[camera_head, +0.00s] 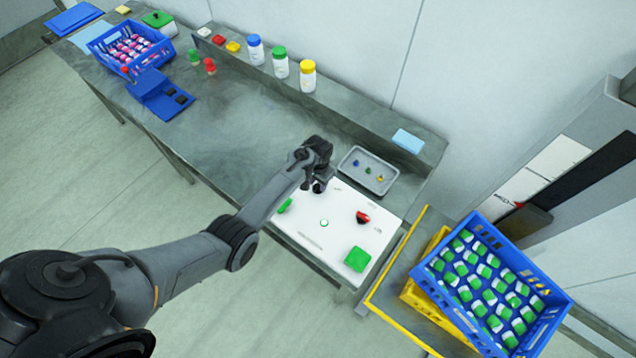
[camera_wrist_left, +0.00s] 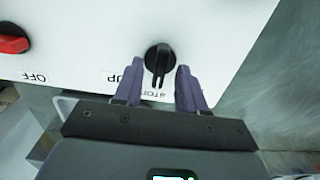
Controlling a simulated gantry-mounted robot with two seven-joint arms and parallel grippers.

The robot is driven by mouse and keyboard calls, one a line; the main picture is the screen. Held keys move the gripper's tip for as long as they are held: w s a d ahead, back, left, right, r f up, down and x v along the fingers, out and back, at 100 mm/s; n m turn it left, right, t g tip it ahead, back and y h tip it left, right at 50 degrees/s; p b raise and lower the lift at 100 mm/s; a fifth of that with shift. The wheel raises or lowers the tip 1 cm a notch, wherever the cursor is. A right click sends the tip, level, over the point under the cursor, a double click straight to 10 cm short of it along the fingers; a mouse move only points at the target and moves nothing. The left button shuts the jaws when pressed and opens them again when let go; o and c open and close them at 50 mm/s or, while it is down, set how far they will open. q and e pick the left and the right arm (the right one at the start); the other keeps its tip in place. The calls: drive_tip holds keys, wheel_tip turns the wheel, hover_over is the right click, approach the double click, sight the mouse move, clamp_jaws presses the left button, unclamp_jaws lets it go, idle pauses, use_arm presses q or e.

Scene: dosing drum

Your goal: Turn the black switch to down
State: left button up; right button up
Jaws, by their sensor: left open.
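The black switch (camera_wrist_left: 158,58) is a round knob with a raised bar on the white panel in the left wrist view. Its bar runs nearly along the picture's vertical. In the head view, the black switch (camera_head: 319,187) shows as a small dark spot at the panel's back edge, partly covered. My left gripper (camera_wrist_left: 158,67) is open, with one finger on each side of the knob. I cannot tell whether the fingers touch it. In the head view my left gripper (camera_head: 317,180) is over the back of the white panel (camera_head: 345,235). My right gripper is not in view.
A red switch (camera_head: 363,217), a green block (camera_head: 357,260) and a small round button (camera_head: 324,223) are on the panel. A grey tray (camera_head: 355,185) with small coloured pieces lies behind it. A blue crate (camera_head: 553,290) of green-and-white items stands at right.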

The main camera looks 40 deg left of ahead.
use_arm(q)
drive_tip(key=shift+f, duration=0.4)
clamp_jaws()
